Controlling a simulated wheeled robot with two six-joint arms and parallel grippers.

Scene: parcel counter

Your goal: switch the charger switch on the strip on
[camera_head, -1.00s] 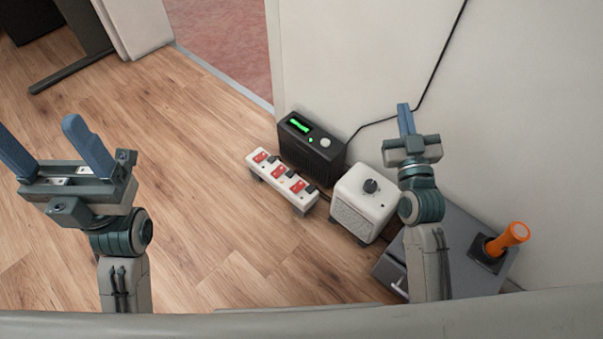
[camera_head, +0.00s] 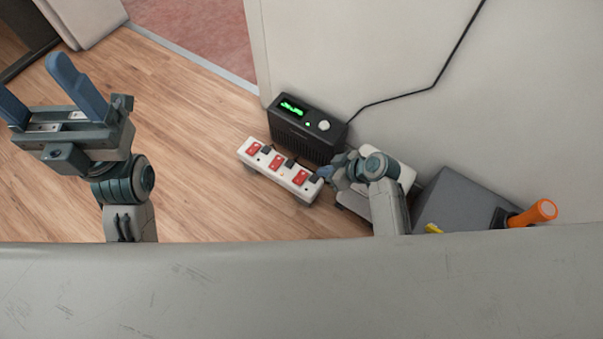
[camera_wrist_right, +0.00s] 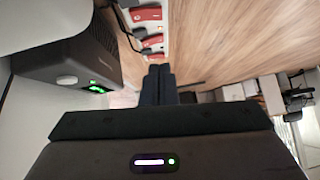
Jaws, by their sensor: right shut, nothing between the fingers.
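A white switch strip (camera_head: 263,162) with three red rocker switches stands low beside the black box, slanting from upper left to lower right. In the right wrist view the strip (camera_wrist_right: 152,32) shows at the top, beyond my fingers. I cannot tell which rocker is the charger switch or read any label. My right gripper (camera_head: 322,173) is shut and empty at the strip's right end, near the rightmost red rocker. In the wrist view its fingers (camera_wrist_right: 158,78) are together; I cannot tell whether they touch the strip. My left gripper (camera_head: 35,75) is open and empty at the left, away from the strip.
A black box (camera_head: 297,137) with a green display and white knob stands behind the strip. A white box (camera_head: 405,177) is partly hidden behind my right arm. A grey box (camera_head: 455,200) with an orange handle (camera_head: 535,213) stands at right. Wooden floor lies clear at left.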

